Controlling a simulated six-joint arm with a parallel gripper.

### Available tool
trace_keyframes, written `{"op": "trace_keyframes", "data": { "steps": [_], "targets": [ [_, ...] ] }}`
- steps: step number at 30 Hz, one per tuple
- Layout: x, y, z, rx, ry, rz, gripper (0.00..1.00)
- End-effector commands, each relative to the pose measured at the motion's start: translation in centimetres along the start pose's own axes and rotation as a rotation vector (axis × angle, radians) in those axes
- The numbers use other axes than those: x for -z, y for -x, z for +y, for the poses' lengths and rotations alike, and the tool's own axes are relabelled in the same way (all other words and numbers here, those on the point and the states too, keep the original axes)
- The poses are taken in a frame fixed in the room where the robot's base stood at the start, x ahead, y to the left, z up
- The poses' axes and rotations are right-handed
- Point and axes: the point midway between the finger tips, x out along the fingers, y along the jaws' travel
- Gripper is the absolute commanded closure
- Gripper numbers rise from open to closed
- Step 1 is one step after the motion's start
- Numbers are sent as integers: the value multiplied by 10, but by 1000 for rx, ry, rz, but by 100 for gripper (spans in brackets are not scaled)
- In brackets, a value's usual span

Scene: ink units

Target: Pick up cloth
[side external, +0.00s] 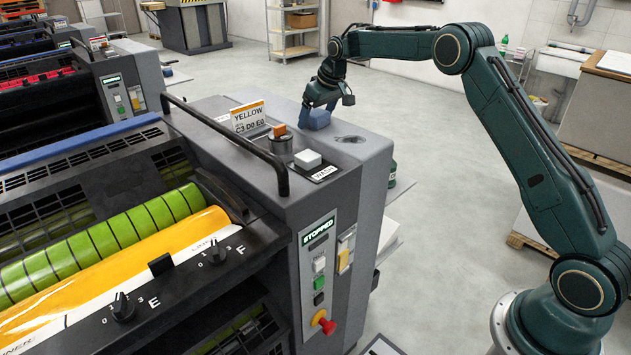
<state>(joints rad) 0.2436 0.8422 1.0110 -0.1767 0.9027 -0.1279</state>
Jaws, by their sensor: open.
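A blue cloth (317,119) lies bunched on the grey top of the press unit, near its far right corner. My gripper (318,104) is directly over the cloth, pointing down, with its fingers at or just above the cloth's upper part. The gripper is open. Whether the fingers touch the cloth cannot be told from this angle. Part of the cloth is hidden behind the gripper.
A black handrail (235,140) runs along the left. Open floor lies beyond.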

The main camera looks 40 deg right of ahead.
Motion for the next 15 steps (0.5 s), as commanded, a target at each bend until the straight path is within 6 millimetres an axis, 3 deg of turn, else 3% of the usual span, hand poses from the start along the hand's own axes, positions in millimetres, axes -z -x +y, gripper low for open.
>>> {"op": "trace_keyframes", "data": {
  "steps": [2, 9, 15],
  "targets": [
    [0, 0, 0, 0, 0, 0, 17],
    [0, 0, 0, 0, 0, 0, 63],
    [0, 0, 0, 0, 0, 0, 63]
  ]
}}
